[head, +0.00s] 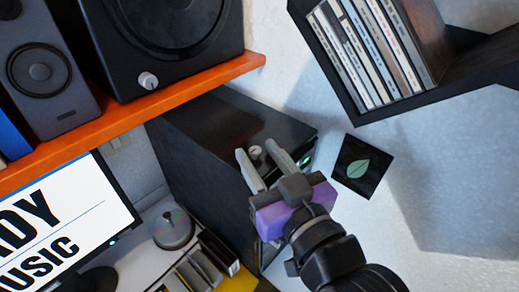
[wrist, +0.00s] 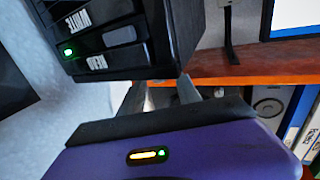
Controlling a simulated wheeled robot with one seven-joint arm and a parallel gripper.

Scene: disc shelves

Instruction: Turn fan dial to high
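A small light round dial (head: 256,152) shows at the edge of a black tower case (head: 200,130) in the head view. I take it for the fan dial; no setting marks are legible. My gripper (head: 257,151) is at the case with its two grey fingers apart, one on each side of the dial. I cannot tell whether they touch it. In the wrist view the case (wrist: 100,35) fills the upper left, with a lit green light and upside-down labels. The fingers (wrist: 167,95) reach under its edge there, and the dial is hidden.
An orange shelf (head: 140,113) is left of the case and carries a black speaker box (head: 165,75) with its own pale knob (head: 148,80). A dark disc rack (head: 440,85) hangs upper right. A monitor (head: 70,225) and a disc spindle (head: 173,228) stand lower left.

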